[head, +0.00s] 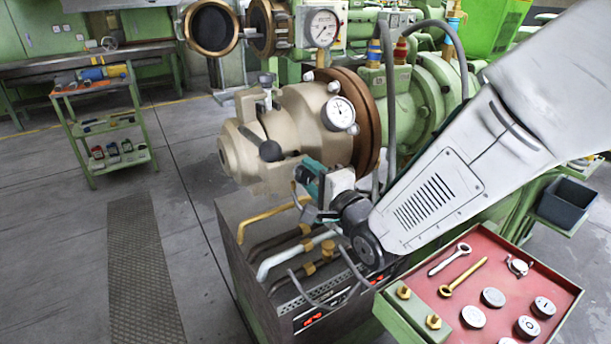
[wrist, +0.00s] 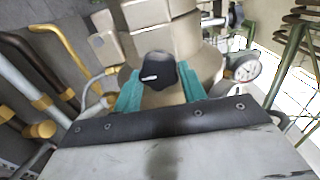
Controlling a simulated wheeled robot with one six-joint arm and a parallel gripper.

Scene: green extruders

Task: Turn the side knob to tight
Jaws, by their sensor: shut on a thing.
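The side knob (wrist: 158,72) is black with a white pointer mark, on the beige extruder head (wrist: 160,20). In the wrist view the mark lies nearly level, pointing left and slightly down. My gripper (wrist: 160,92) has teal fingers on either side of the knob and is shut on it. In the head view my gripper (head: 308,182) is at the lower side of the beige extruder head (head: 297,110), and the knob is hidden or too small to make out there. I cannot read any tight marking around the knob.
A dial gauge (head: 338,113) sits just above my gripper. Bent pipes (head: 297,252) run close below. A red-topped tool tray (head: 480,290) stands at the lower right.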

